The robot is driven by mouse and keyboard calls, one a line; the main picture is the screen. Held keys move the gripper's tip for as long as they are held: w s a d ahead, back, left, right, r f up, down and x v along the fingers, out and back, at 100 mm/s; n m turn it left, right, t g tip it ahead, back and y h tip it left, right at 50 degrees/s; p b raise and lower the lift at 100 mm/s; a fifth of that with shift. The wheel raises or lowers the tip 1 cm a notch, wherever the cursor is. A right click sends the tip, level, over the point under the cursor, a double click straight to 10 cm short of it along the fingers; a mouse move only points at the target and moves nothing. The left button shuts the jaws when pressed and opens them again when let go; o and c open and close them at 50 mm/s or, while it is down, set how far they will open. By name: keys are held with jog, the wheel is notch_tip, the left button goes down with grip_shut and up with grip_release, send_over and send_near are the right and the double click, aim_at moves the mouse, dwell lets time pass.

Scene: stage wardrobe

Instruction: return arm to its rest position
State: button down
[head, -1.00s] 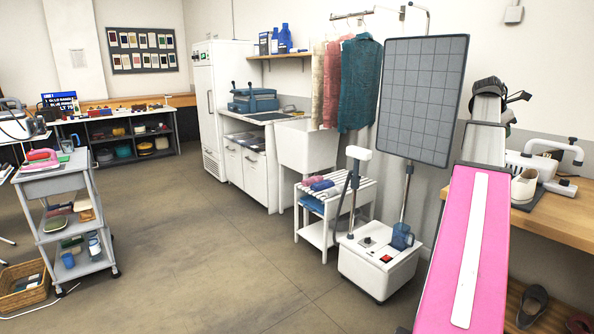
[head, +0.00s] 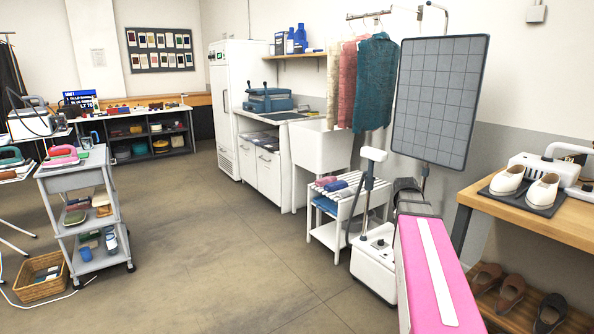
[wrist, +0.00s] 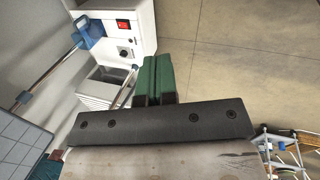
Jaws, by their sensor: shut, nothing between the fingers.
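My pink and white arm (head: 432,270) rises from the bottom right of the head view. Its far end is in front of the white steamer base (head: 374,262), with its dark wrist part beside the steamer's pole. My gripper's fingers are hidden in the head view. In the wrist view my gripper (wrist: 155,62) shows as two green fingers pressed together, shut and empty. They point toward the floor and the steamer base, which shows beyond them at the upper left.
A wooden bench (head: 545,211) with white shoes (head: 508,180) stands right of my arm, brown shoes below. A gridded panel (head: 440,100) and a slatted rack (head: 335,200) stand ahead. A grey trolley (head: 85,205) is at left. The middle floor is clear.

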jog(key=s+a+f+m+g+y, duration=0.1)
jog(key=s+a+f+m, duration=0.3)
jog(key=s+a+f, duration=0.3)
jog(key=s+a+f+m+y, duration=0.1)
jog(key=s+a+f+m, duration=0.3)
jog(key=s+a+f, duration=0.3)
jog(key=a+f, duration=0.3)
jog(key=a, duration=0.4)
jog(key=shift+a+f+g+y, duration=0.3)
jog(key=shift+a+f+g, duration=0.05)
jog(key=shift+a+g, duration=0.05)
jog(key=shift+d, duration=0.1)
